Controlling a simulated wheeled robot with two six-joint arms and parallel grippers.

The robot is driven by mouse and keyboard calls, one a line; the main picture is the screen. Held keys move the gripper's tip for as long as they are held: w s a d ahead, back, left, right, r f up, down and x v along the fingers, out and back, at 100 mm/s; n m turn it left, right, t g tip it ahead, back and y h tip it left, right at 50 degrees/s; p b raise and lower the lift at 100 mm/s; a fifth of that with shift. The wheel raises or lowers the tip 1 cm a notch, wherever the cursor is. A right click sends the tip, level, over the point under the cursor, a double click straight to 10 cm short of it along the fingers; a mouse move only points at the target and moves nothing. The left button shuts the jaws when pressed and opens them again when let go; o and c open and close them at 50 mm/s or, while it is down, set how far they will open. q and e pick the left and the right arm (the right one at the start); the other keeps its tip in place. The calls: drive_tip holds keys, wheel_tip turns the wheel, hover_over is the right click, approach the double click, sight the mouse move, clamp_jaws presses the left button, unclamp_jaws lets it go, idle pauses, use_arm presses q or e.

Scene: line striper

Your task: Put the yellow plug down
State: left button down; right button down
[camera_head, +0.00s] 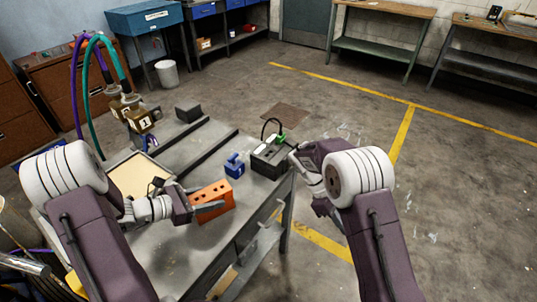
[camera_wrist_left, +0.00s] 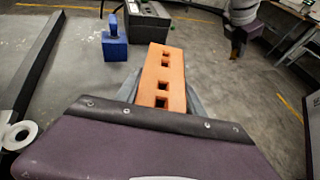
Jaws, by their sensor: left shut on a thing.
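My left gripper (camera_head: 196,199) is shut on an orange block (camera_head: 213,200) with several square holes along its top. The block is between the grey fingers and also shows in the left wrist view (camera_wrist_left: 163,75), pointing away from the wrist. It is over or on the grey workbench (camera_head: 185,250); I cannot tell whether it touches the top. I cannot make out a yellow plug in either view. My right gripper (camera_head: 322,204) is beyond the bench's right edge, mostly hidden by its own arm; its jaws do not show clearly.
A blue block-like piece (camera_head: 235,165) stands behind the orange block; it also shows in the left wrist view (camera_wrist_left: 115,42). A black box (camera_head: 270,157) with a green plug (camera_head: 280,137) and cable is at the far right corner. Dark rails (camera_head: 210,150) cross the bench.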

drive_tip(key=w+a+r+m+t+y, duration=0.1)
drive_tip(key=w+a+r+m+y, duration=0.2)
drive_tip(key=a+m+y, duration=0.5)
drive_tip(key=w+a+r+m+t+y, duration=0.15)
drive_tip(key=w+a+m, duration=0.25)
drive_tip(key=m, duration=0.8)
drive_tip(key=w+a+r+m+t+y, duration=0.1)
drive_tip(key=w+a+r+m+y, duration=0.2)
drive_tip(key=a+m+y, duration=0.5)
drive_tip(key=shift+w+a+r+m+t+h, duration=0.95)
drive_tip(key=shift+w+a+r+m, duration=0.95)
drive_tip(key=shift+r, duration=1.9)
drive_tip(key=shift+w+a+r+m+t+h, duration=0.9)
drive_tip(key=shift+w+r+m, duration=1.1)
drive_tip(key=shift+w+r, duration=1.35)
drive_tip(key=shift+m+t, duration=0.3)
drive_tip(key=shift+w+d+f, duration=0.2)
drive_tip(key=shift+d+f, duration=0.25)
drive_tip(key=shift+f, duration=1.35)
drive_tip(key=shift+w+d+f, duration=0.25)
drive_tip(key=shift+d+f, duration=0.2)
drive_tip(key=shift+f, duration=1.35)
drive_tip(key=shift+w+d+f, duration=0.2)
drive_tip(key=shift+d+f, duration=0.25)
drive_tip(key=shift+f, duration=1.35)
